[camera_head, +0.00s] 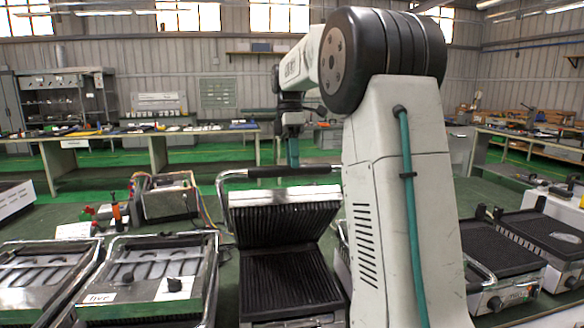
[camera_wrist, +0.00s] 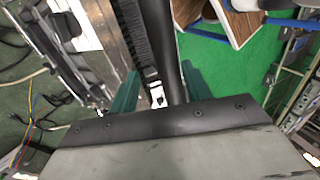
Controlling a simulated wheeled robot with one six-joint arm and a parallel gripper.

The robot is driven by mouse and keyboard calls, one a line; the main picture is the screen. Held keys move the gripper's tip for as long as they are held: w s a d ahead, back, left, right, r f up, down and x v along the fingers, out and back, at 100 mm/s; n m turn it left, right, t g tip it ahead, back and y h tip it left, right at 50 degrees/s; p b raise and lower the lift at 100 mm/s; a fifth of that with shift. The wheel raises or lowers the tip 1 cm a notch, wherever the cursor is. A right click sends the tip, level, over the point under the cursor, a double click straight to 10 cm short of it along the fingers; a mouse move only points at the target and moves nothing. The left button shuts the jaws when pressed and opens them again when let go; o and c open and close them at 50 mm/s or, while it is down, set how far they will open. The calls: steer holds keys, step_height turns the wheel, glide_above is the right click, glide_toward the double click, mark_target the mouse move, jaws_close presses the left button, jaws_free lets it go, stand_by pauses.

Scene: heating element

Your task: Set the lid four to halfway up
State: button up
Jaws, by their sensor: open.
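A contact grill stands in the middle of the head view, with its ribbed lid (camera_head: 285,215) raised at an angle above the ribbed lower plate (camera_head: 290,280). No number is readable on it. My gripper (camera_head: 293,160) is at this bar, pointing down. In the wrist view, the handle bar (camera_wrist: 165,45) passes between the two green fingers of my gripper (camera_wrist: 160,82). The fingers stand apart on either side of the bar. I cannot tell whether either finger touches it.
A closed grill labelled "five" (camera_head: 160,270) stands to the left, with another grill (camera_head: 45,270) beyond it. An opened metal device with wires (camera_head: 165,197) sits behind. More grills (camera_head: 500,255) stand at the right, past my arm. Green floor lies behind.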

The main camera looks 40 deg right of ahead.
steer(key=v, duration=0.5)
steer(key=shift+w+r, duration=0.1)
steer(key=shift+r, duration=0.1)
steer(key=s+a+f+m+t+h, duration=0.25)
steer(key=s+a+m, duration=0.25)
steer(key=s+a, duration=0.85)
steer(key=s+a+f+m+t, duration=0.1)
steer(key=s+a+f+m, duration=0.2)
steer(key=s+a+f, duration=0.2)
steer(key=s+a+f+m+t, duration=0.1)
steer(key=s+a+f+m, duration=0.2)
steer(key=s+a+f, duration=0.3)
steer(key=s+f, duration=0.4)
steer(key=shift+f+m, duration=0.15)
steer(key=shift+m, duration=0.25)
